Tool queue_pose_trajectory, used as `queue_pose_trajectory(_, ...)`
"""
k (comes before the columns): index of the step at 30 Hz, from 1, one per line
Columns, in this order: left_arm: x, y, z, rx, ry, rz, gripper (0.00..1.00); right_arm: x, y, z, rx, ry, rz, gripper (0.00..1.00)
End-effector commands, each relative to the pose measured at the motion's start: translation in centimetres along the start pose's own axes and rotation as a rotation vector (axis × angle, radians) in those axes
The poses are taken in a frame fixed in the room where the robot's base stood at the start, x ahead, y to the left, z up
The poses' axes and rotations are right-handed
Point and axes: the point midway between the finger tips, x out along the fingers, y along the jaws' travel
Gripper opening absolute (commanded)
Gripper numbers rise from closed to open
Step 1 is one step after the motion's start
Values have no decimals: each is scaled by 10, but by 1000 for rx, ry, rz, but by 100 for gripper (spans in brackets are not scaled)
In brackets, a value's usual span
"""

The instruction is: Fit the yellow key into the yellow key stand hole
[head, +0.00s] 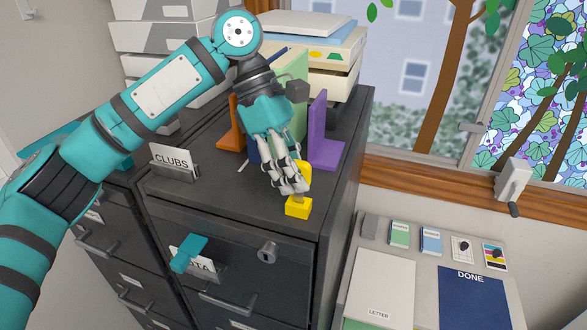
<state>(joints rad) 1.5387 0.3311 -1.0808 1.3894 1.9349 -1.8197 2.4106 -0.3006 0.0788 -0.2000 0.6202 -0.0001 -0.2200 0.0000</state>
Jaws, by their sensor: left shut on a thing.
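The yellow key stand (298,208) is a small yellow block on top of the dark filing cabinet, near its front right corner. My left gripper (291,188) is directly above the stand, pointing down. It is shut on the yellow key (305,170), whose rounded yellow head shows beside the fingers. The key's lower end is hidden by the fingers, so I cannot tell whether it is in the hole or just above it. My right gripper is not in view.
A purple bookend (322,140) and an orange bookend (231,135) stand behind the gripper, with books between them. A CLUBS sign (173,160) stands at left. A teal key (187,253) and a metal lock (267,252) are on the cabinet front. A low counter (420,262) is at right.

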Motion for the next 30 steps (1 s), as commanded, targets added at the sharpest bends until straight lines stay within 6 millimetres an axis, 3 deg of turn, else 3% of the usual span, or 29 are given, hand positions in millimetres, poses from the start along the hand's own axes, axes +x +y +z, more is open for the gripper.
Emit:
queue_pose_trajectory(24,18,3,-10,0,0,0,0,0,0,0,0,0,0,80)
queue_pose_trajectory(25,17,3,-9,0,0,1,16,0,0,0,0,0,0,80)
queue_pose_trajectory(30,17,3,-9,0,0,1,38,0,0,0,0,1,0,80)
